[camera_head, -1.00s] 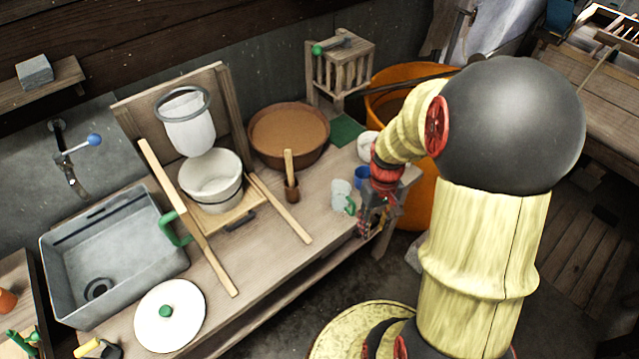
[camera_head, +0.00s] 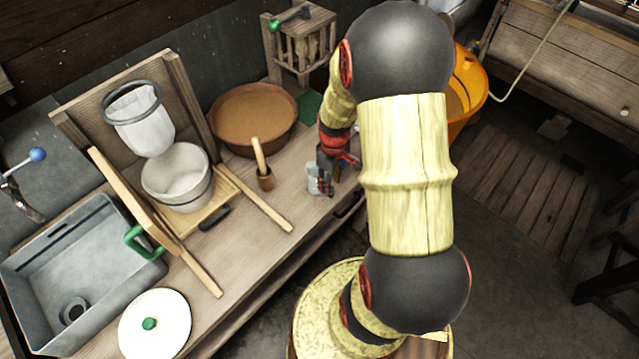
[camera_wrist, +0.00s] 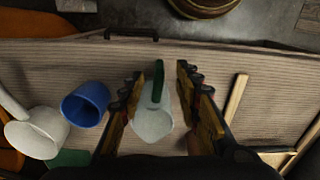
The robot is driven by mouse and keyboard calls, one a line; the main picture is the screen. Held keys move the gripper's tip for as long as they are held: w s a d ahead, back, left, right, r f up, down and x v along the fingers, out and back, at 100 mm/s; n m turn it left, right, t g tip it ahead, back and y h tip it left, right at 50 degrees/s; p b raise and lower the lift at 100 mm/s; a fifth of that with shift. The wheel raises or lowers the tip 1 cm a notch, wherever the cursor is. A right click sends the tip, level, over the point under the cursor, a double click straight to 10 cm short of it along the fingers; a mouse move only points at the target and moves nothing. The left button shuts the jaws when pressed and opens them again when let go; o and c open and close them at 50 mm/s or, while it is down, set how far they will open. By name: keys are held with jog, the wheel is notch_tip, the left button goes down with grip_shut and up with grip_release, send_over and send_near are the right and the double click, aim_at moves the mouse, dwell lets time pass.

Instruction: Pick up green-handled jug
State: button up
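The green-handled jug is a small pale jug (camera_wrist: 153,124) on the wooden bench, seen from above in the wrist view. Its green handle (camera_wrist: 157,82) points up the picture. My gripper (camera_wrist: 161,78) is open, with one finger on each side of the jug and its handle. Gaps show between the fingers and the jug, and I cannot tell how far down the fingers reach. In the head view the jug (camera_head: 313,179) is partly hidden behind my gripper (camera_head: 326,184).
A blue cup (camera_wrist: 86,104) and a white mug (camera_wrist: 38,132) stand left of the jug in the wrist view. In the head view, a small brown pot with a wooden handle (camera_head: 264,179), a wide brown basin (camera_head: 252,120) and a slatted wooden stand (camera_head: 300,45) are nearby.

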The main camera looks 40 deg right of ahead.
notch_tip(320, 180, down, 5)
jog(key=shift+s+d+r+b, duration=0.1)
jog(key=shift+r+b, duration=0.05)
jog(key=shift+b, duration=0.45)
jog(key=shift+c, duration=0.7)
grip_shut()
